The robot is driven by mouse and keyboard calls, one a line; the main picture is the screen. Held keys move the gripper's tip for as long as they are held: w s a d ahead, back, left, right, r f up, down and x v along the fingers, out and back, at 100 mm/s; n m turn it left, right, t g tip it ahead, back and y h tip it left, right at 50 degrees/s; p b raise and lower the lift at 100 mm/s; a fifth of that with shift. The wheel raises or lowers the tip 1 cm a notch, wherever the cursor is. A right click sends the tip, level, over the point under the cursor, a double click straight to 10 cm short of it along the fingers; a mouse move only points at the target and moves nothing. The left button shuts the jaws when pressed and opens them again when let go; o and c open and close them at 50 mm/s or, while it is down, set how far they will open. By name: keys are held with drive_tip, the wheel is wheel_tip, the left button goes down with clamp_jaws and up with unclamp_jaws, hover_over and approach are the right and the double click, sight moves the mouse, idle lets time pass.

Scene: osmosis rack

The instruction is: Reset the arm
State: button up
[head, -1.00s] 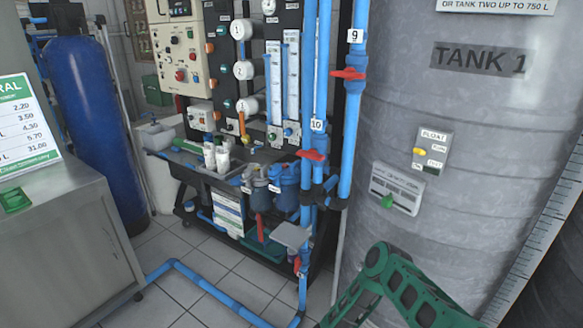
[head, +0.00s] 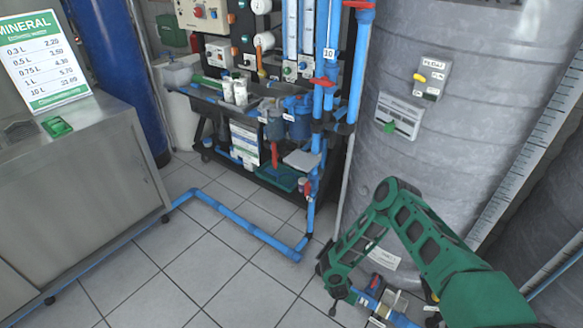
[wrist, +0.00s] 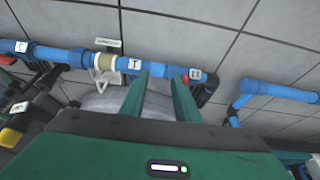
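My gripper (wrist: 160,80) shows in the wrist view as two green fingers standing apart with a gap between them. Nothing is held in the gap. Behind the fingertips runs a blue pipe (wrist: 62,55) with white labels, and a pale rounded surface lies below it. In the head view my green arm rises from the lower right, bends at an elbow in front of the grey tank (head: 450,130), and its far end hangs low over the floor. The fingers are too small to make out there.
The rack with blue pipes and red valve handles (head: 323,82) stands at the back centre. A blue floor pipe (head: 240,222) runs left to a steel cabinet (head: 90,190) bearing a price sign (head: 42,60). Pipes and fittings (head: 385,300) lie low beside the arm. Tiled floor (head: 190,255) is open at centre-left.

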drive_tip(key=w+d+r, duration=0.4)
drive_tip(key=r, duration=0.4)
drive_tip(key=w+d+r+n+h, duration=0.1)
drive_tip(key=w+d+r, duration=0.25)
drive_tip(key=r, duration=0.45)
drive_tip(key=w+d+r, duration=0.3)
drive_tip(key=d+r, duration=0.1)
drive_tip(key=r, duration=0.4)
drive_tip(key=s+d+r+g, duration=0.15)
drive_tip(key=d+r, duration=0.35)
drive_tip(key=r, duration=0.6)
drive_tip(key=s+d+r+g, duration=0.1)
drive_tip(key=s+d+r, duration=0.3)
drive_tip(key=r, duration=0.7)
drive_tip(key=s+d+r+m+g, duration=0.1)
drive_tip(key=s+d+r, duration=0.1)
drive_tip(key=s+r, duration=0.7)
drive_tip(key=s+d+r, duration=0.2)
drive_tip(key=s+r, duration=0.4)
drive_tip(key=r, duration=0.4)
drive_tip(key=s+a+r+y, duration=0.2)
drive_tip(key=s+r, duration=0.1)
drive_tip(key=s, duration=0.7)
drive_tip(key=s+a+r+y, duration=0.2)
drive_tip(key=s+a+r, duration=0.1)
drive_tip(key=s, duration=0.6)
drive_tip(key=shift+s+a+r+n, duration=0.25)
drive_tip(key=shift+s+r+n, duration=0.1)
drive_tip(key=shift+r, duration=0.15)
